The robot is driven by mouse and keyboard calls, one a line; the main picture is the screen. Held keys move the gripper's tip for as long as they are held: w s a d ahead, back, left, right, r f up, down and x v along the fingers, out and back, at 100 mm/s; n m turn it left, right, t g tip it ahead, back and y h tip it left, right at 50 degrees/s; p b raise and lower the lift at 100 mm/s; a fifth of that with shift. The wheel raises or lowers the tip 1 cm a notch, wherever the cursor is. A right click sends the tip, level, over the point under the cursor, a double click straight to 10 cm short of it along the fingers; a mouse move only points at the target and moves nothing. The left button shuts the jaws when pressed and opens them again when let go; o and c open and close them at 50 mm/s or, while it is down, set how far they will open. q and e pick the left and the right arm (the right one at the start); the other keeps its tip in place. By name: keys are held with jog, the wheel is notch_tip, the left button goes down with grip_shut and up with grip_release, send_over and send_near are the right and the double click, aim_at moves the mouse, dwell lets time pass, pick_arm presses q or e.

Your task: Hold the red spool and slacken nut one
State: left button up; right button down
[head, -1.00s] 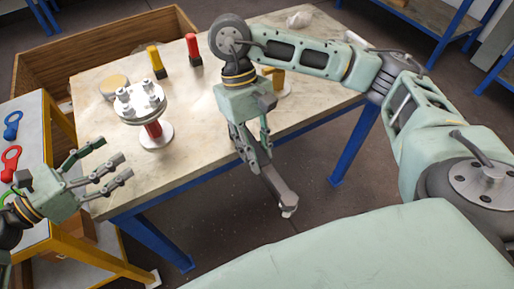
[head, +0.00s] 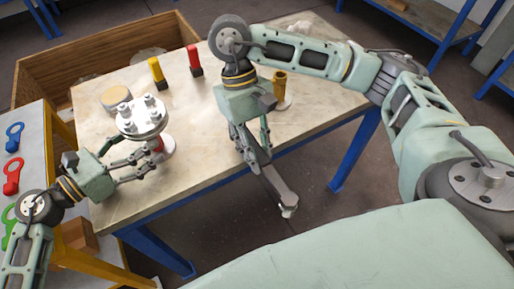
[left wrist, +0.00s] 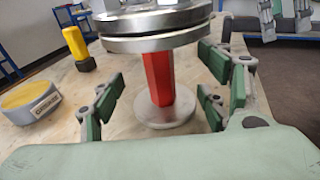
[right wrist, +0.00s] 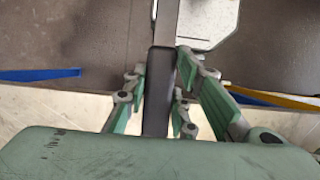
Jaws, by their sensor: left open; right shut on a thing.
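The red spool (left wrist: 158,78) stands upright on the table, with a round base and a bolted silver flange (head: 141,118) on top. In the left wrist view its red neck is between the fingers of my left gripper (left wrist: 165,98), with gaps on both sides. My left gripper (head: 148,158) is open, around the neck and below the flange. Nuts and studs (head: 150,100) show on top of the flange; I cannot tell which is nut one. My right gripper (head: 258,155) is shut on a dark grey wrench (head: 278,190), which hangs beyond the table's front edge. The wrench handle also shows in the right wrist view (right wrist: 157,90).
A yellow-topped post (head: 156,70), a red-topped post (head: 194,60) and a round tan-topped puck (head: 115,98) stand behind the spool. A brass-coloured fitting (head: 280,85) stands at right.

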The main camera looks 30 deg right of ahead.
pick_arm(q)
jog(key=shift+x, duration=1.2)
jog(key=shift+c, duration=0.6)
jog(key=c, duration=1.5)
